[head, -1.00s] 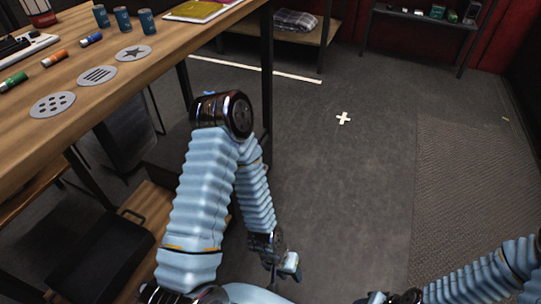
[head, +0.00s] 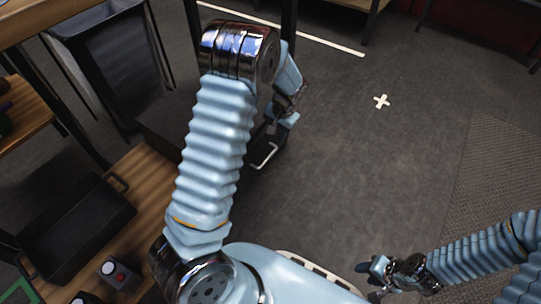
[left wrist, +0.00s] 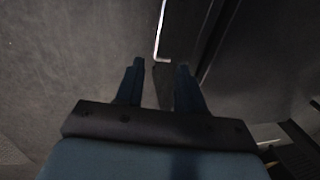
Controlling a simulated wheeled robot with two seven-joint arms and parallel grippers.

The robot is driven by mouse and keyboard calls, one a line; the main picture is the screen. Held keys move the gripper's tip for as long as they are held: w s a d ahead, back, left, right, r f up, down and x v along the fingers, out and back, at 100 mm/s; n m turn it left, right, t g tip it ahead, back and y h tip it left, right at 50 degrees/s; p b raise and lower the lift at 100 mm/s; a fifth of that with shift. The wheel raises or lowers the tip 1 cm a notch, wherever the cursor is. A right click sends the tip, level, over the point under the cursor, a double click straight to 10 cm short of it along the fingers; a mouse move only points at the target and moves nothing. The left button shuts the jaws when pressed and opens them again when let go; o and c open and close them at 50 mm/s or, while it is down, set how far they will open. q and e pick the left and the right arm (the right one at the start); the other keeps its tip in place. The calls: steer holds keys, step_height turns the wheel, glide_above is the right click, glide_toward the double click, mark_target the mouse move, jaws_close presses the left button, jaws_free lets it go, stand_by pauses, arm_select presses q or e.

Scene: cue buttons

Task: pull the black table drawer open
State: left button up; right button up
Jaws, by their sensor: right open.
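The pale bar handle (head: 265,157) of the black table drawer shows just right of my left forearm in the head view. My left arm hides most of the drawer. In the left wrist view the handle (left wrist: 161,38) lies ahead of the fingers, along a dark panel. My left gripper (left wrist: 159,68) is open, its two blue fingers apart, with the handle ahead of the gap and not between them. In the head view my left gripper (head: 281,120) is just above and right of the handle. My right gripper (head: 372,272) is open and empty at the lower right, over the floor.
A black tray with handles (head: 75,230) sits on a wooden shelf (head: 150,190) at the left, near a small box with a red button (head: 119,275). A dark bin (head: 110,60) stands behind. Grey floor (head: 340,160) with a white cross (head: 382,101) is clear on the right.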

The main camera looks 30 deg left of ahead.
mark_target(270, 155)
arm_select(q)
steer(key=f, duration=0.4)
steer(key=a+f+b, duration=0.1)
steer(key=f, duration=0.3)
steer(key=a+f+b, duration=0.1)
steer(key=f, duration=0.3)
steer(key=shift+f, duration=0.1)
jaws_close()
